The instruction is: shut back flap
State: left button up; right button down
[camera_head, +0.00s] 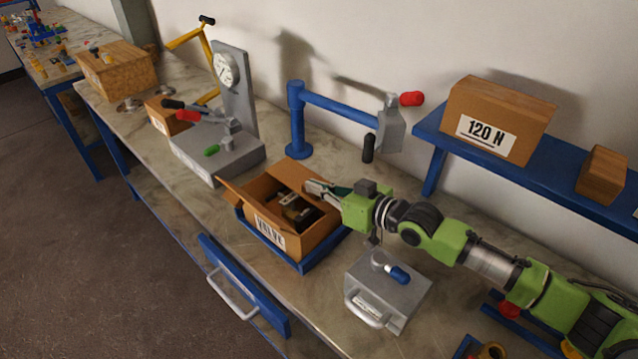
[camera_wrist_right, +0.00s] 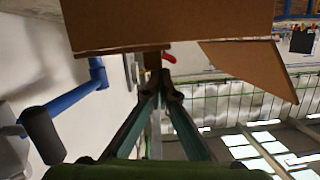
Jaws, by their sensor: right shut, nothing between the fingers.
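The cardboard box marked VALVE (camera_head: 270,231) stands open near the middle of the bench, in a blue tray (camera_head: 322,252). A dark and brass-coloured valve (camera_head: 296,208) lies inside. One flap (camera_head: 229,192) sticks outward at the box's left end. My right gripper (camera_head: 307,187) is shut and empty at the box's back right rim. In the right wrist view, its fingertips (camera_wrist_right: 161,86) point at cardboard (camera_wrist_right: 165,24), with an angled flap (camera_wrist_right: 252,70) to the right. Contact is unclear. My left gripper is out of view.
A grey block with a blue-handled lever (camera_head: 388,290) stands right of the box. A blue post with an arm (camera_head: 297,122) rises behind. A grey gauge press (camera_head: 217,150) is to the left. A blue shelf (camera_head: 562,160) bears a 120 N box (camera_head: 497,118).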

jog(key=shift+a, duration=0.1)
jog(key=shift+w+d+f, duration=0.1)
jog(key=shift+w+d, duration=0.05)
jog(key=shift+d, duration=0.15)
notch_tip(320, 180, up, 5)
jog(key=p, duration=0.4)
jog(key=shift+a, duration=0.15)
jog(key=shift+s+d+f+b, duration=0.2)
jog(key=shift+s+d+b, duration=0.15)
jog(key=shift+d, duration=0.1)
jog(key=shift+s+d+f+b, duration=0.2)
jog(key=shift+s+d+b, duration=0.15)
jog(key=shift+d, duration=0.1)
pick_arm(q)
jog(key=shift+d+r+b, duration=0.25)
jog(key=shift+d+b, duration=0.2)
jog(key=shift+b, duration=0.6)
pick_arm(e)
jog(key=v, duration=0.8)
jog(key=shift+a+r, duration=0.2)
jog(key=shift+a, duration=0.05)
